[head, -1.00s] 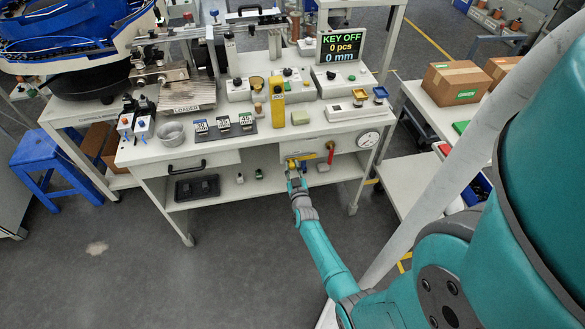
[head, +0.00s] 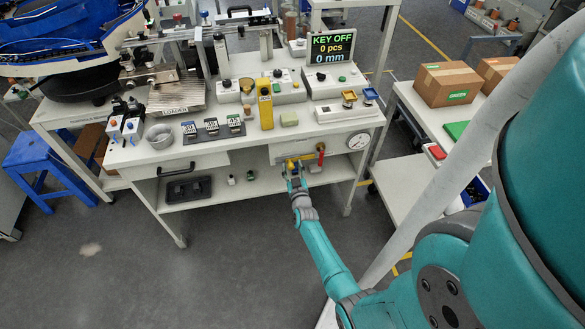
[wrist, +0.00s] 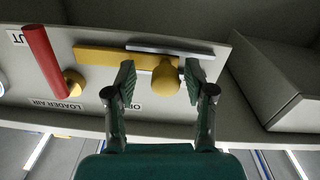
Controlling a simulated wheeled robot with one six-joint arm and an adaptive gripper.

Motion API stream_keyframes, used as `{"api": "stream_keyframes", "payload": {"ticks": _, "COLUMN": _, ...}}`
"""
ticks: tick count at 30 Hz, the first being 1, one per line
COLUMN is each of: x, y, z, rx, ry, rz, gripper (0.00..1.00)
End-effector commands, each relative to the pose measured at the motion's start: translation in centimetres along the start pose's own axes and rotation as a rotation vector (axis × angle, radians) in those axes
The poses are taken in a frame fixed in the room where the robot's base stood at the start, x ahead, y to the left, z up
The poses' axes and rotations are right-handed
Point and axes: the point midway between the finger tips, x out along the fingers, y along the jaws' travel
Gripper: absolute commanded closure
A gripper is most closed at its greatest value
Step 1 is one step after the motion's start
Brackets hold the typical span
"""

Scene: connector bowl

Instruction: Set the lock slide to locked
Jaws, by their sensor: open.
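The lock slide shows in the wrist view as a yellow bar (wrist: 105,56) with a round yellow knob (wrist: 166,78), on the light front panel. A thin grey strip (wrist: 190,50) runs along it. My gripper (wrist: 158,82) is open, with one finger on each side of the knob; I cannot tell whether either finger touches it. In the head view my gripper (head: 291,172) is at the bench's front panel, by the small yellow slide (head: 291,162), and partly covers it. The display (head: 333,48) reads KEY OFF, 0 pcs, 0 mm.
A red lever (wrist: 45,62) on a yellow pivot, by the LOADER AIR label, is beside the slide. A grey box-like front (wrist: 275,85) juts out at the wrist view's right. A drawer handle (head: 177,170) and a lower shelf (head: 265,184) are near.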

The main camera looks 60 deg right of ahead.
Motion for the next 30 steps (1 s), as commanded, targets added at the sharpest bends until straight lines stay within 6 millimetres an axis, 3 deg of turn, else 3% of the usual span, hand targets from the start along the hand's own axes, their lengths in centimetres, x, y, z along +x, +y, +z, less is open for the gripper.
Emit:
{"api": "stream_keyframes", "payload": {"ticks": 8, "x": -2.1, "y": -0.1, "z": 0.1, "rx": 0.001, "ry": -0.001, "rz": -0.001, "gripper": 0.46}}
{"api": "stream_keyframes", "payload": {"ticks": 21, "x": -9.9, "y": 0.0, "z": 0.1, "rx": 0.0, "ry": -0.002, "rz": -0.001, "gripper": 0.46}}
{"api": "stream_keyframes", "payload": {"ticks": 30, "x": -11.9, "y": 0.1, "z": 0.0, "rx": 0.0, "ry": 0.0, "rz": 0.001, "gripper": 0.46}}
